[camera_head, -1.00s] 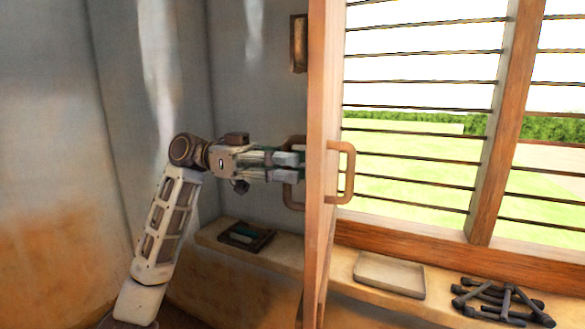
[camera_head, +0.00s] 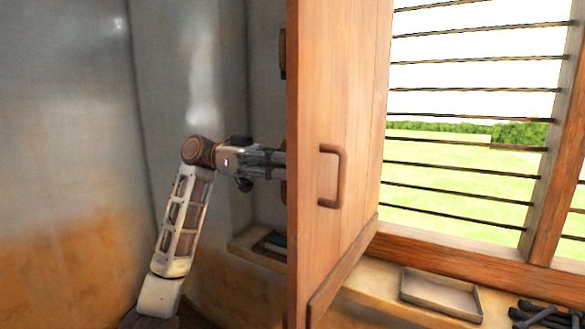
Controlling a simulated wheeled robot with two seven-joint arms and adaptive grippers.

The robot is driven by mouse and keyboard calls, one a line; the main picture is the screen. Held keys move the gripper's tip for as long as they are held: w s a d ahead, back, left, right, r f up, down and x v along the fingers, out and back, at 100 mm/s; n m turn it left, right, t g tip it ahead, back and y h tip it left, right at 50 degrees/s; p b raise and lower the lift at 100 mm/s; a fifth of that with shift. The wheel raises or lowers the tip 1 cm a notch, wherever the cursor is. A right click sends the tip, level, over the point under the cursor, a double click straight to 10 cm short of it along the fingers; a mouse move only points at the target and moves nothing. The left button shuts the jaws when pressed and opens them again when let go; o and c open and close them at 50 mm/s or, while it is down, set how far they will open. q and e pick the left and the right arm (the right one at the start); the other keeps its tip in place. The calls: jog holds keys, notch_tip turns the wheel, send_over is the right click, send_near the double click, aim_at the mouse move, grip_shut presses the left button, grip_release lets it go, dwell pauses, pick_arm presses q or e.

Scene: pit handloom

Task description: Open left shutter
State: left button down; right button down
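The left shutter (camera_head: 345,100) is a wooden panel that stands swung out from the window, its broad face turned toward me. A brown loop handle (camera_head: 341,176) is on this near face. My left gripper (camera_head: 272,163) reaches from the left to the shutter's far side, at its free edge. Its fingertips are hidden behind the panel, where a small part of the far-side handle (camera_head: 284,188) shows. Whether the fingers are closed on that handle cannot be made out.
The barred window (camera_head: 470,120) is uncovered to the right. A dark tray (camera_head: 272,244) sits on the ledge behind the shutter. The plastered wall is at left.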

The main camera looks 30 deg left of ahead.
pick_arm(q)
jog(key=shift+a, duration=0.5)
jog(key=c, duration=1.5)
grip_release()
jog(key=shift+o, duration=0.2)
jog(key=a, duration=1.2)
jog(key=shift+w, duration=0.25)
